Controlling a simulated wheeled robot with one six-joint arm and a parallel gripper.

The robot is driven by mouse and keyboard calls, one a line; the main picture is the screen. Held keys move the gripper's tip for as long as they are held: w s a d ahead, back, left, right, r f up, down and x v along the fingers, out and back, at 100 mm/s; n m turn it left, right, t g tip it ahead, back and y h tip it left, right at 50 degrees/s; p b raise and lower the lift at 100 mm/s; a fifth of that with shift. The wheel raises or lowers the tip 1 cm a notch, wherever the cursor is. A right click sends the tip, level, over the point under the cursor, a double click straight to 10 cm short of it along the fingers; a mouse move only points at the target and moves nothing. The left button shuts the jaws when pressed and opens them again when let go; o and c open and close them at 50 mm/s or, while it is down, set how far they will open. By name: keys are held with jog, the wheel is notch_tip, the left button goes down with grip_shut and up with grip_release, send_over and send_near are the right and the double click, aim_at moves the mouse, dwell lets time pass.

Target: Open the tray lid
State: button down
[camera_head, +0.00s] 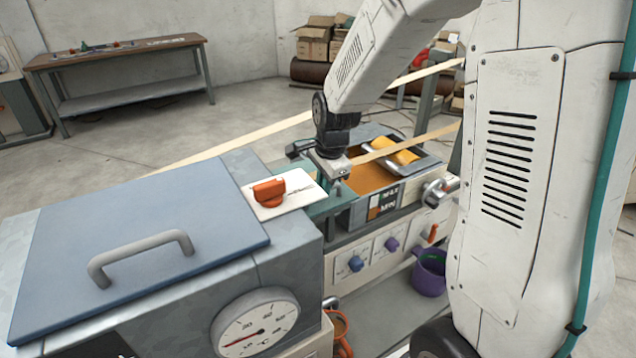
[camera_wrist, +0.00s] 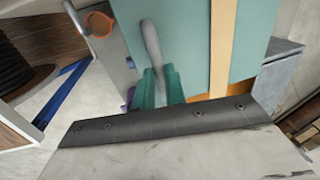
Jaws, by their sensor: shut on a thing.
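The tray (camera_head: 360,212) with brown contents and a MAX/MIN label stands in the middle of the head view. A flat teal lid (camera_head: 318,208) shows at its left side, partly hidden by my arm. In the wrist view the teal lid (camera_wrist: 190,35) fills the upper middle, with a grey bar handle (camera_wrist: 150,42) on it. My gripper (camera_head: 338,182) points down at the lid. Its green fingers, in the wrist view (camera_wrist: 158,82), are shut on the handle. The handle's lower end is hidden between the fingers. How far the lid is lifted cannot be told.
A grey-blue hatch (camera_head: 150,215) with its own handle covers the box at left, above a round dial (camera_head: 255,325). A white panel with a red knob (camera_head: 268,190) lies beside the lid. Paper strips (camera_head: 420,137) cross the tray. A purple bucket (camera_head: 430,270) stands below.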

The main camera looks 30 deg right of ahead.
jog(key=shift+r, duration=0.1)
jog(key=c, duration=1.5)
grip_release()
jog(key=shift+o, duration=0.2)
notch_tip(320, 180, up, 8)
jog(key=s, duration=0.1)
jog(key=shift+s+f, duration=0.2)
jog(key=shift+s, duration=0.05)
jog(key=s+a+r+n, duration=0.2)
jog(key=s+n, duration=0.6)
jog(key=s, duration=0.5)
jog(key=s+a+r+n, duration=0.2)
jog(key=s+r+n, duration=0.3)
jog(key=s+n, duration=0.4)
jog(key=s, duration=0.5)
jog(key=shift+r+g, duration=0.15)
jog(key=shift+g, duration=0.25)
